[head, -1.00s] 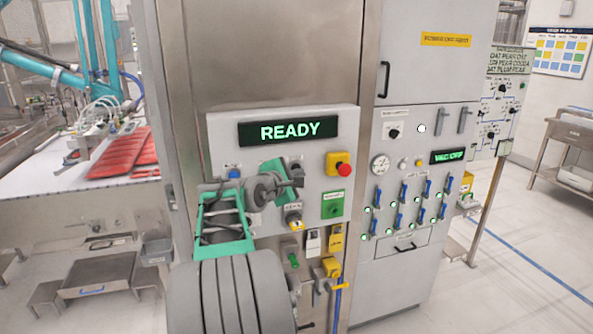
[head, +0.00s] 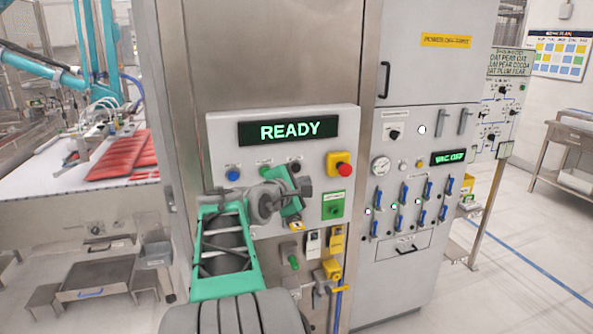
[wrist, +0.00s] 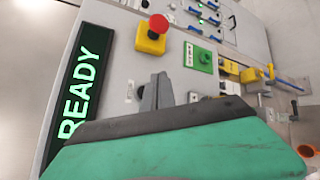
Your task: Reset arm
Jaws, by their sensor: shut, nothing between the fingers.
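My gripper (head: 304,188) is at the end of the bent green and grey arm, in front of the grey control panel (head: 222,140). In the wrist view its two grey fingers (wrist: 156,92) are together and empty, pointing toward the panel. In the head view the hand hides part of the panel below the button row. The panel's display (head: 288,130) reads READY in green. A red emergency button (head: 344,169) on a yellow base sits right of the hand. A green switch box (head: 333,205) is below it. Both also show in the wrist view.
A cabinet with several blue levers (head: 427,188) and a VAC OFF display (head: 448,157) stands at right. Yellow and green valves (head: 331,270) hang below the panel. Red packs (head: 125,155) lie on a white conveyor at left. Floor at far right is open.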

